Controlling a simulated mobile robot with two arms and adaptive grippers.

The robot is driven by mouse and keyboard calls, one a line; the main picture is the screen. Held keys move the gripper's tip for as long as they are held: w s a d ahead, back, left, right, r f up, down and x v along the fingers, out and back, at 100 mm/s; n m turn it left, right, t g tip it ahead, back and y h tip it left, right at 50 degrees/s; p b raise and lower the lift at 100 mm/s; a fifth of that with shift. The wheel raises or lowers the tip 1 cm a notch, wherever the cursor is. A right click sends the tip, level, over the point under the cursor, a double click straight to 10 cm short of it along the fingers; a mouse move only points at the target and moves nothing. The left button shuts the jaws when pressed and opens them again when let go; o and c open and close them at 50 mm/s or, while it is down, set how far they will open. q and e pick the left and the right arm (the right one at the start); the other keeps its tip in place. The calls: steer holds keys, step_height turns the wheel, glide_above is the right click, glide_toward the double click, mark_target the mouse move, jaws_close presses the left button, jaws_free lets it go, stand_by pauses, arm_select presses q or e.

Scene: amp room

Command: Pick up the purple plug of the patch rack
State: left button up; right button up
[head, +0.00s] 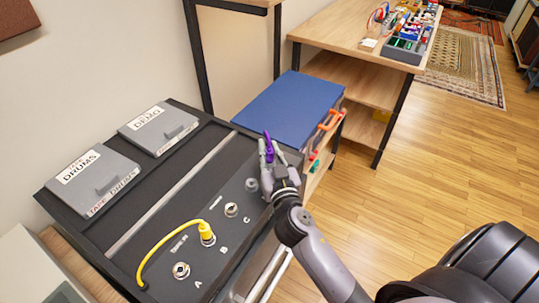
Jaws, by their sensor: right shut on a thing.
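The purple plug (268,148) is between the fingers of my right gripper (267,150), at the far right end of the dark panel. My right gripper is shut on it, and its arm comes in from the lower right. The fingers hide part of the plug, and I cannot tell whether its lower end touches the panel. The patch rack panel (215,240) has sockets marked A, B and C. A yellow plug (207,233) with a yellow cable stands in socket B (207,240). Sockets A (181,270) and C (231,209) look empty. My left gripper is not in view.
Two grey cases marked DRUMS (93,180) and DEMO (158,128) lie on the left of the rack. A blue box (290,108) stands just beyond my right gripper. A wooden table (350,28) with pedals stands at the back. The floor at right is mostly clear.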

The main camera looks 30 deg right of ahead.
jaws_close()
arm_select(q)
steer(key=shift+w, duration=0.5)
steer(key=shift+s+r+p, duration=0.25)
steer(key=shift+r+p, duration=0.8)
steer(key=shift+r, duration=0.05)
arm_select(e)
step_height(320, 180, up, 10)
steer(key=shift+r, duration=0.1)
steer(key=shift+w, duration=0.1)
